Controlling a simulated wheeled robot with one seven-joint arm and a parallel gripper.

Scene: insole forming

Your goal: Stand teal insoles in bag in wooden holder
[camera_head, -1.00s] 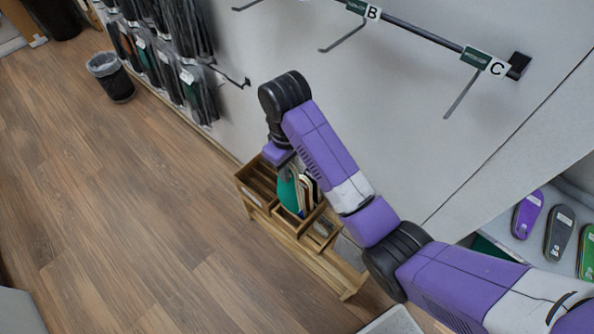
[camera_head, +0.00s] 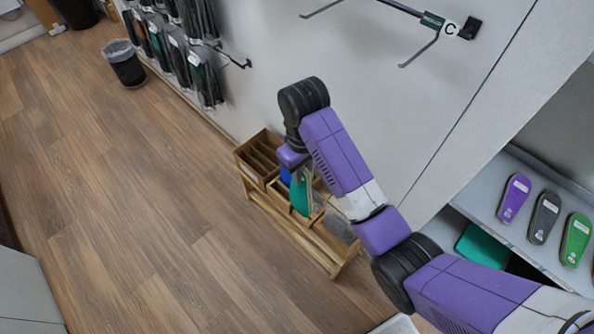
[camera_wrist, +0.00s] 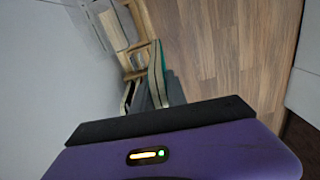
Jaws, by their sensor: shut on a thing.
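The teal insoles (camera_head: 300,196) hang upright below my gripper (camera_head: 300,177), which is shut on them. A clear bag is too small to make out. They are over or partly inside the wooden holder (camera_head: 251,177); whether they touch its floor is hidden. In the wrist view, a teal strip (camera_wrist: 157,72) shows edge-on between the grey fingers, close to the wooden frame (camera_wrist: 113,30). My arm hides part of the holder's right side.
Bagged insoles (camera_head: 205,75) hang on the wall rack. A bin (camera_head: 127,70) stands at the left. Purple, grey and green insoles (camera_head: 545,218) lie on the right shelf. The wooden floor at left is clear.

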